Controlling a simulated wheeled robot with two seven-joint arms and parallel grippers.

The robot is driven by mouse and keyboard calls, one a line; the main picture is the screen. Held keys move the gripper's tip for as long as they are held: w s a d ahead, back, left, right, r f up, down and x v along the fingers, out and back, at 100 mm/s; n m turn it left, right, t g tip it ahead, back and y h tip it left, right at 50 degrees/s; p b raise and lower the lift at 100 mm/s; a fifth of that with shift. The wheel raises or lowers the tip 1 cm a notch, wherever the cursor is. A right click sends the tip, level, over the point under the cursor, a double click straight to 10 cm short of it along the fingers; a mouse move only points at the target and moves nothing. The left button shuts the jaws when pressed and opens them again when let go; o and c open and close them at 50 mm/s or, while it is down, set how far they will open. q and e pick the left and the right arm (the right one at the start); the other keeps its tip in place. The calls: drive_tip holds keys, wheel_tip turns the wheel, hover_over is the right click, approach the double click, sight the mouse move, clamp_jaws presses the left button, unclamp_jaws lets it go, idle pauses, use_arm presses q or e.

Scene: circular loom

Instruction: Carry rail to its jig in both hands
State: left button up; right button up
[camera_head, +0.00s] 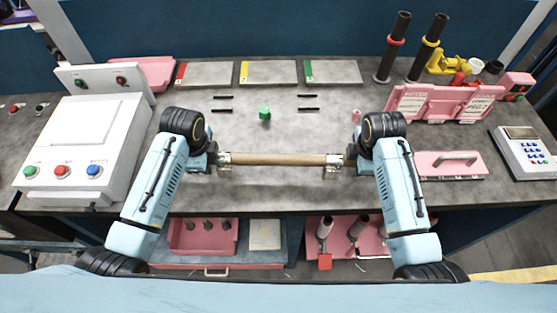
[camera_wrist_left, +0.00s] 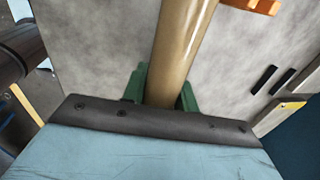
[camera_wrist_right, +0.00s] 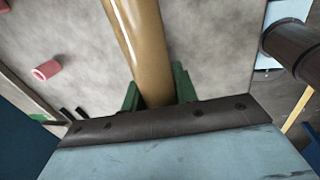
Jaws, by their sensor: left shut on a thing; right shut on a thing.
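The rail, a tan round bar (camera_head: 279,160), lies level from left to right over the front part of the grey worktop. My left gripper (camera_head: 219,160) is shut on its left end and my right gripper (camera_head: 340,161) on its right end. In the left wrist view the rail (camera_wrist_left: 182,45) runs between green fingers, and likewise in the right wrist view (camera_wrist_right: 138,45). Silvery pieces (camera_head: 332,160) show near both rail ends. I cannot tell whether the rail touches the worktop. Short black bars (camera_head: 223,97) in two pairs lie behind it; I cannot tell which thing is the jig.
A pink cylinder (camera_head: 356,116) stands near my right wrist. A white control box (camera_head: 88,145) is at left; a pink rack (camera_head: 440,102) and pink handled plate (camera_head: 450,164) are at right. Coloured-edge plates (camera_head: 268,72) line the back.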

use_arm(q)
drive_tip(key=shift+w+r, duration=0.1)
drive_tip(key=shift+r, duration=0.1)
clamp_jaws()
use_arm(e)
drive_tip(key=shift+w+r, duration=0.1)
drive_tip(key=shift+r, duration=0.1)
clamp_jaws()
